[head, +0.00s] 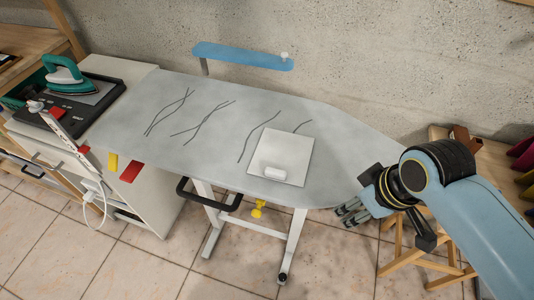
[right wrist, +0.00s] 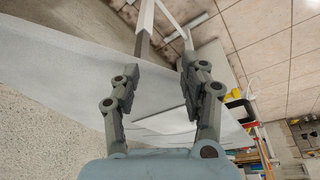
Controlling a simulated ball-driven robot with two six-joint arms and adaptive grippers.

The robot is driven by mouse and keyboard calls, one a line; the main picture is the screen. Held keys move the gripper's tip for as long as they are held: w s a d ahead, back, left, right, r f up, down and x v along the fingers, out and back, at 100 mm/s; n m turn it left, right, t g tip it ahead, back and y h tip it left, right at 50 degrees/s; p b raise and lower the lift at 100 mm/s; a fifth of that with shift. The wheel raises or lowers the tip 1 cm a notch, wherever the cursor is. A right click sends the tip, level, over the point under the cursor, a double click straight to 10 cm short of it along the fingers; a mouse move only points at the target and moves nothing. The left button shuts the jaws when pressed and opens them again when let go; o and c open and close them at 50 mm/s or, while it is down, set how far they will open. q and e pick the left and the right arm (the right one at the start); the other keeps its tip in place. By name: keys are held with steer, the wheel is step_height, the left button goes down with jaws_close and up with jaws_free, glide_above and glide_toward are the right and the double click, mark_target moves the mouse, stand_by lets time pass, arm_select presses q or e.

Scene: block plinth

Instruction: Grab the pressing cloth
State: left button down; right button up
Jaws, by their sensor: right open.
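A flat white square (head: 290,148), which looks like the pressing cloth, lies on the right half of the grey ironing board (head: 215,110). My right gripper (head: 347,214) is open and empty, beside the board's front right edge and apart from the square. In the right wrist view its two fingers (right wrist: 158,68) are spread, with the board behind them and a pale sheet (right wrist: 168,120), probably the same square, between them. My left gripper is not in view.
A teal iron (head: 65,75) stands on a dark tray at the left. Dark wavy lines mark the board top. A wooden stool (head: 425,258) stands at the right, below my arm.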

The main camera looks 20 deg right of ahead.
steer(key=w+a+r+n+y+p, duration=0.4)
steer(key=w+a+r+n, duration=0.35)
steer(key=w+r, duration=0.25)
glide_above(276, 171)
steer(key=s+d, duration=0.2)
step_height(276, 171, down, 5)
steer(key=shift+w+r, duration=0.15)
steer(key=shift+r, duration=0.05)
steer(key=x, duration=0.5)
steer(key=shift+w+d+f+p, duration=0.1)
steer(key=shift+w+f+p, duration=0.1)
steer(key=shift+f+p, duration=0.1)
jaws_close()
